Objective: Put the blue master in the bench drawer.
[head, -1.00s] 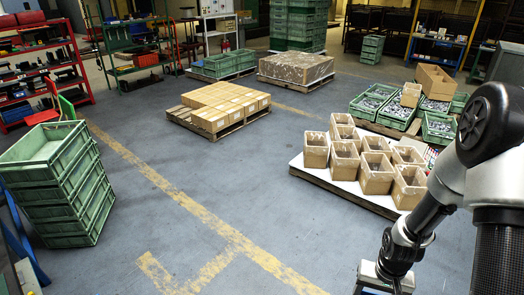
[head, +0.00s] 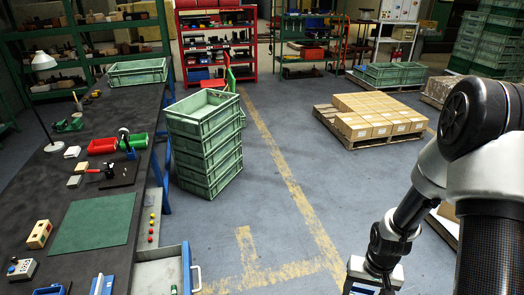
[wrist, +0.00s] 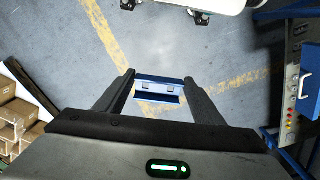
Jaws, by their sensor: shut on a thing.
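The blue master (wrist: 158,82) is a blue block with a paler grey-white face, held between the two dark fingers of my gripper (wrist: 159,92) in the wrist view. My gripper is shut on it above open floor. In the head view my gripper (head: 374,272) is at the lower right, with a bit of blue under it at the frame's bottom edge. The bench drawer (head: 188,265) is at the bottom of the head view, pulled out, with a blue front and a pale handle.
The dark bench (head: 92,190) fills the left, with a green mat (head: 95,222), red and green bins, a lamp and small boxes. Stacked green crates (head: 205,150) stand beside it. Clear floor lies between the drawer and my arm. A pallet of cartons (head: 370,117) is farther back.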

